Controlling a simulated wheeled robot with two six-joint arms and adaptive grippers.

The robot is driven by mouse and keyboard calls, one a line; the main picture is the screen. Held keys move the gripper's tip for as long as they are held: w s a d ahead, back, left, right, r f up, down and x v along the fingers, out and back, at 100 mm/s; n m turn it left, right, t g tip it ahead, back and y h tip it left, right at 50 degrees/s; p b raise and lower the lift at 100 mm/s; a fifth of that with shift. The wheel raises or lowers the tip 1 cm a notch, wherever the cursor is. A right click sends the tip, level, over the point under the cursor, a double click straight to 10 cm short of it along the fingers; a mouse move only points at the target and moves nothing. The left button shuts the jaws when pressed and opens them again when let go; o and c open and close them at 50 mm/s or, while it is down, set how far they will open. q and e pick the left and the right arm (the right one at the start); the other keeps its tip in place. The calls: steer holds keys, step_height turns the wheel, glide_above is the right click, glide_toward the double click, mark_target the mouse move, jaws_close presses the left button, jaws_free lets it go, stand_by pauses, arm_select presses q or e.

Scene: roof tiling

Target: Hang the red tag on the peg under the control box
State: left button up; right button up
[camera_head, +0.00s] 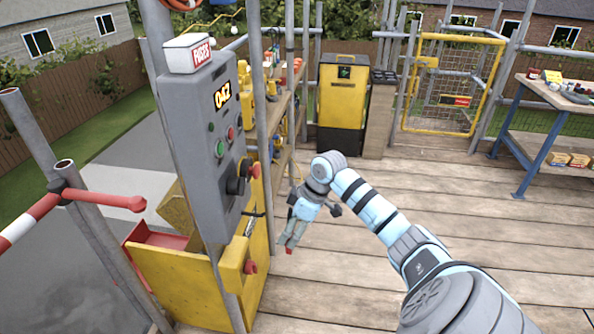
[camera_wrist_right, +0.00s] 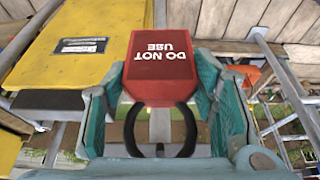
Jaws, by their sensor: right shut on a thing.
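The red tag (camera_wrist_right: 160,68) fills the middle of the right wrist view, with white "DO NOT USE" lettering upside down and a black loop (camera_wrist_right: 186,135) toward the gripper. My right gripper (camera_wrist_right: 165,100) is shut on the tag, a finger on each side. In the head view my right gripper (camera_head: 288,238) hangs pointing down, right of the grey control box (camera_head: 200,150), with a speck of red at its tips. A small metal rod (camera_head: 250,226) shows below the box; I cannot tell whether it is the peg. My left gripper is not in view.
A yellow housing (camera_head: 232,275) with a red knob (camera_head: 250,267) sits below the control box. A red-and-white bar (camera_head: 100,198) and grey scaffold poles stand at left. The wooden deck (camera_head: 340,285) is clear around my arm. A workbench (camera_head: 530,140) stands far right.

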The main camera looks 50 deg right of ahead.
steer(key=w+a+f+b, duration=0.2)
steer(key=w+a+b, duration=0.1)
steer(key=w+a, duration=0.2)
steer(key=shift+w, duration=1)
steer(key=o, duration=1.2)
